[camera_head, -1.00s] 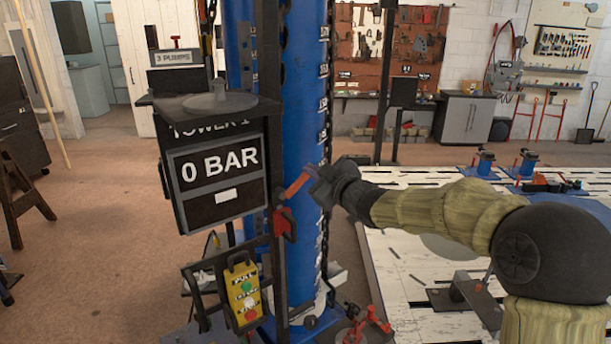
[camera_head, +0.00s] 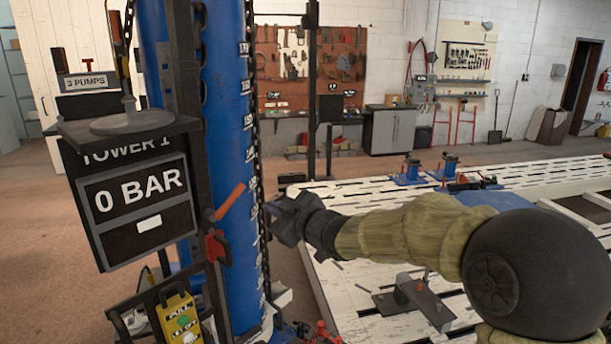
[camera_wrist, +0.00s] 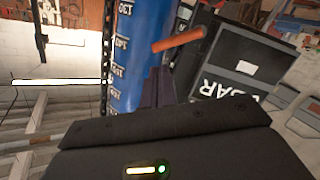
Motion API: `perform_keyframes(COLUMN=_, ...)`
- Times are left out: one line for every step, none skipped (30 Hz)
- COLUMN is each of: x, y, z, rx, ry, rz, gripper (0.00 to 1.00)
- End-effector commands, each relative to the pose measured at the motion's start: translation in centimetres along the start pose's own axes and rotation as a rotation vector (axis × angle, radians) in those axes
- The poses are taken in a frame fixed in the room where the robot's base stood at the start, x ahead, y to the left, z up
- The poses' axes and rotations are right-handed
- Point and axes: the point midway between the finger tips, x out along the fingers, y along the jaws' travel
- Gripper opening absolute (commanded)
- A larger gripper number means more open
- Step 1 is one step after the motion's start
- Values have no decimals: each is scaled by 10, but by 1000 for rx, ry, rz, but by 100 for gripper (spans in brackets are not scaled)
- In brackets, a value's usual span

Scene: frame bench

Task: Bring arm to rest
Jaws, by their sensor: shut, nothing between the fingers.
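My gripper (camera_head: 274,209) is shut and empty at the end of my outstretched arm. In the head view it shows just right of the blue tower (camera_head: 226,150), and a gap parts it from the orange lever (camera_head: 230,201). In the wrist view its dark fingers (camera_wrist: 158,88) are together in front of the blue tower (camera_wrist: 139,50), with the orange lever (camera_wrist: 180,40) beyond them to the upper right. My arm reaches leftward over the white slotted bench, bent at the large dark joint on the right.
A "0 BAR" display box (camera_head: 138,205) hangs left of the tower. A yellow button pendant (camera_head: 180,318) hangs below. The white slotted bench (camera_head: 345,290) carries a metal bracket (camera_head: 420,300) under my arm and blue clamps (camera_head: 409,172) behind. Open floor (camera_head: 30,240) lies left.

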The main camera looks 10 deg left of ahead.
Motion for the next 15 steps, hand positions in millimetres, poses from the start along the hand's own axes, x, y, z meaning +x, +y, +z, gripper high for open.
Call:
perform_keyframes(x=-10, y=1, z=22, rx=31, ry=-74, rz=22, gripper=0)
perform_keyframes(x=-17, y=2, z=36, rx=55, ry=-125, rz=36, gripper=0)
perform_keyframes(x=-28, y=3, z=57, rx=91, ry=-198, rz=58, gripper=0)
perform_keyframes(x=-38, y=3, z=73, rx=119, ry=-253, rz=76, gripper=0)
perform_keyframes(x=-48, y=3, z=88, rx=149, ry=-308, rz=92, gripper=0)
perform_keyframes(x=-63, y=2, z=108, rx=189, ry=-380, rz=115, gripper=0)
perform_keyframes(x=-74, y=1, z=122, rx=220, ry=-433, rz=130, gripper=0)
perform_keyframes(x=-87, y=-1, z=136, rx=252, ry=-485, rz=146, gripper=0)
perform_keyframes(x=-104, y=-4, z=154, rx=295, ry=-554, rz=167, gripper=0)
perform_keyframes(x=-117, y=-7, z=167, rx=329, ry=-604, rz=181, gripper=0)
perform_keyframes(x=-131, y=-11, z=178, rx=364, ry=-654, rz=197, gripper=0)
perform_keyframes(x=-150, y=-16, z=194, rx=412, ry=-718, rz=215, gripper=0)
perform_keyframes(x=-164, y=-21, z=204, rx=448, ry=-765, rz=229, gripper=0)
perform_keyframes(x=-178, y=-27, z=214, rx=487, ry=-812, rz=243, gripper=0)
perform_keyframes(x=-198, y=-36, z=227, rx=540, ry=-875, rz=259, gripper=0)
